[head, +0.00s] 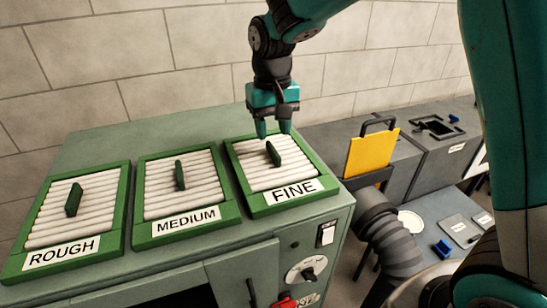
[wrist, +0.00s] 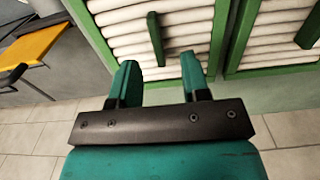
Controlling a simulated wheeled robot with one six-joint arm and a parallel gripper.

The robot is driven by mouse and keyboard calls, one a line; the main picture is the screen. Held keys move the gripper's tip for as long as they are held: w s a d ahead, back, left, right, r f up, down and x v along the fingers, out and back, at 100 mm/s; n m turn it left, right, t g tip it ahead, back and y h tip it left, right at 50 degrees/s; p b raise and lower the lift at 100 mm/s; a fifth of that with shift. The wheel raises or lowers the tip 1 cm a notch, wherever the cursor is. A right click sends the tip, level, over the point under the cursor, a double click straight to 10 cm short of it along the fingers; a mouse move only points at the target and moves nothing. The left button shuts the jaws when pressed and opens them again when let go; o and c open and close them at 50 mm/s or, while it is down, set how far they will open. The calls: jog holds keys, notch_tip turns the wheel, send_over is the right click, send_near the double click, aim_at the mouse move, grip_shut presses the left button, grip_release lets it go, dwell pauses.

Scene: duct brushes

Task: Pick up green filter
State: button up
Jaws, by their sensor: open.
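Three green-framed filters with white pleats lie side by side on top of a grey-green cabinet. They are labelled ROUGH (head: 62,253), MEDIUM (head: 184,226) and FINE (head: 290,191), and each has an upright green tab handle in its middle. My gripper (head: 273,132) is open and empty, above the FINE filter near its handle (head: 274,153). In the wrist view, my two teal fingertips (wrist: 160,68) point toward that filter's handle (wrist: 156,38), which stands a little beyond them and between them. A neighbouring filter (wrist: 285,35) shows at the right there.
The cabinet (head: 120,142) has a knob and switch on its front right. Right of it are a yellow panel (head: 371,152) with a black handle, a grey ribbed duct (head: 388,235) and a low table (head: 435,210) with small items. A tiled wall stands behind.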

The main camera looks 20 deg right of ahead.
aim_at(275, 151)
jog(key=shift+f, duration=0.75)
jog(key=f+p, duration=0.1)
jog(key=f, duration=0.1)
jog(key=f+p, duration=0.1)
jog(key=f, duration=0.1)
jog(key=shift+w+d+f+p, duration=0.1)
jog(key=shift+w+d+p, duration=0.05)
jog(key=shift+d+p, duration=0.2)
jog(key=shift+f, duration=0.6)
grip_shut()
